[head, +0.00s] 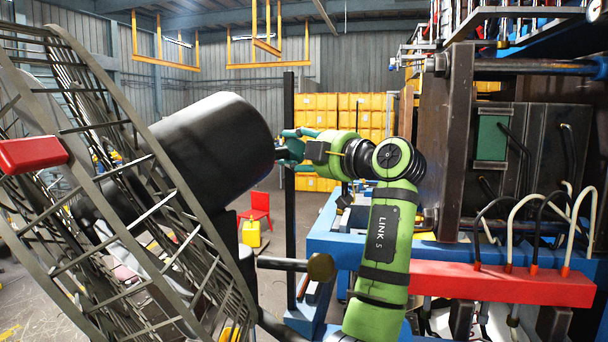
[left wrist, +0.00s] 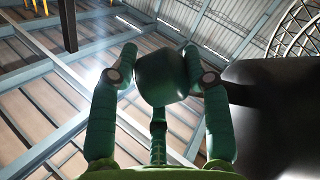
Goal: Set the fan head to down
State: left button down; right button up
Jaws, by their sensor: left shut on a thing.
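The fan head shows at the left of the head view, with a grey wire cage (head: 123,178) and a black motor housing (head: 215,145). The housing slants, its rear end toward the upper right and the cage toward the lower left. My left gripper (head: 287,148) is at the rear end of the housing. In the left wrist view the gripper (left wrist: 160,77) has its teal fingers shut around a dark rounded knob (left wrist: 161,72), which joins the black housing (left wrist: 280,112) at the right. The knob is mostly hidden by the fingers in the head view. My right gripper is not in view.
A dark post (head: 289,200) stands just behind my left gripper. A blue-framed machine (head: 340,243) with a red hose bar (head: 500,284) stands at the right.

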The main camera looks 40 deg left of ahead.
pick_arm(q)
jog(key=shift+s+r, duration=0.15)
jog(key=shift+r, duration=0.05)
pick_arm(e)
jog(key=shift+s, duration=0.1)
pick_arm(q)
jog(key=c, duration=0.7)
grip_release()
jog(key=shift+c, duration=0.2)
jog(key=shift+o, duration=0.3)
jog(key=shift+s+a, duration=0.15)
jog(key=shift+s, duration=0.15)
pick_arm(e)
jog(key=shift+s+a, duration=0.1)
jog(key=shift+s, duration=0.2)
pick_arm(q)
jog(key=shift+w+d, duration=0.15)
jog(key=shift+d, duration=0.1)
jog(key=d, duration=1.1)
jog(key=shift+s+d, duration=0.25)
jog(key=shift+s, duration=0.2)
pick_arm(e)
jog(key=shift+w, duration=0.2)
